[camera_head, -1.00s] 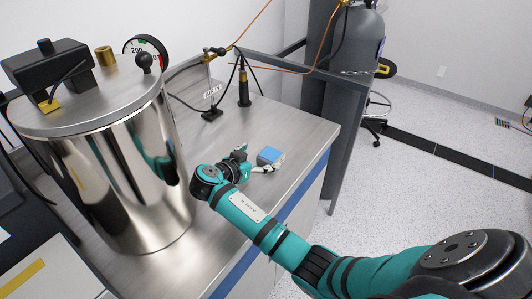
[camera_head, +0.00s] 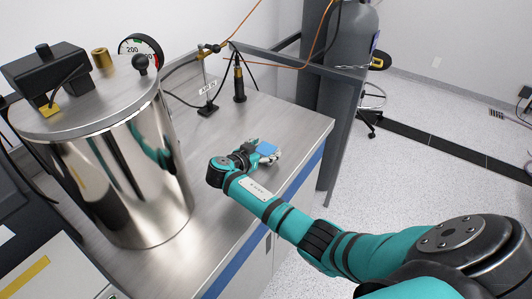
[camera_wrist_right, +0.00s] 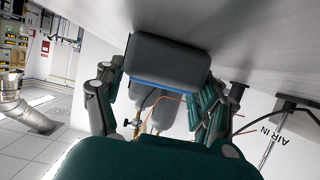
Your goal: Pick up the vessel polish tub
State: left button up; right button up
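The vessel polish tub is a small grey tub with a blue lid (camera_head: 267,148), on the steel bench near its right edge. In the right wrist view, which is turned upside down, the grey tub (camera_wrist_right: 166,58) shows its blue lid edge below it. My right gripper (camera_head: 268,158) is at the tub. In the wrist view, its fingers (camera_wrist_right: 160,100) are spread, one on each side of the tub. Whether they touch it is hard to tell. My left gripper is not in view.
A large shiny steel vessel (camera_head: 110,165) with a gauge (camera_head: 142,48) stands on the bench (camera_head: 285,118) at the left. A small stand with an "AIR IN" label (camera_head: 207,88) and a black-and-brass fitting (camera_head: 239,85) stand behind. Grey gas cylinders (camera_head: 352,50) are beyond the bench.

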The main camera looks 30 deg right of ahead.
jog(key=c, duration=0.7)
jog(key=shift+c, duration=0.3)
jog(key=shift+r, duration=0.15)
